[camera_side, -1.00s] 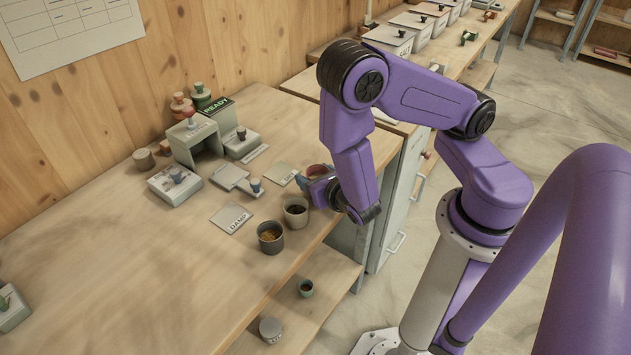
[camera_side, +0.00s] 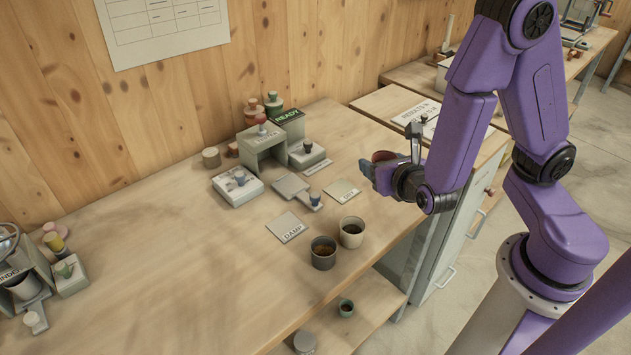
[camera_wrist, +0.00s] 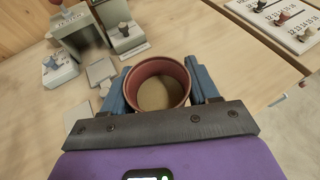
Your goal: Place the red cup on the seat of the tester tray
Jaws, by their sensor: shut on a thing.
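The red cup (camera_wrist: 158,88) is between the blue fingers of my gripper (camera_wrist: 158,90) in the wrist view, its open mouth showing a brownish inside. In the side view the cup (camera_side: 383,156) shows partly above my gripper (camera_side: 372,172), which looks raised above the right part of the table. My gripper is shut on the cup. The grey-green tester (camera_side: 262,143) stands to the left, near the wall. A flat grey tray (camera_side: 290,186) lies in front of it, with a blue knob (camera_side: 315,198). The tester (camera_wrist: 70,28) and tray (camera_wrist: 100,70) also show upper left in the wrist view.
A cream cup (camera_side: 352,232) and a dark grey cup (camera_side: 323,252) stand near the table's front edge. A DAMP card (camera_side: 287,227) and another card (camera_side: 342,191) lie flat. A READY block (camera_side: 287,117) stands beside the tester. The table's left middle is clear.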

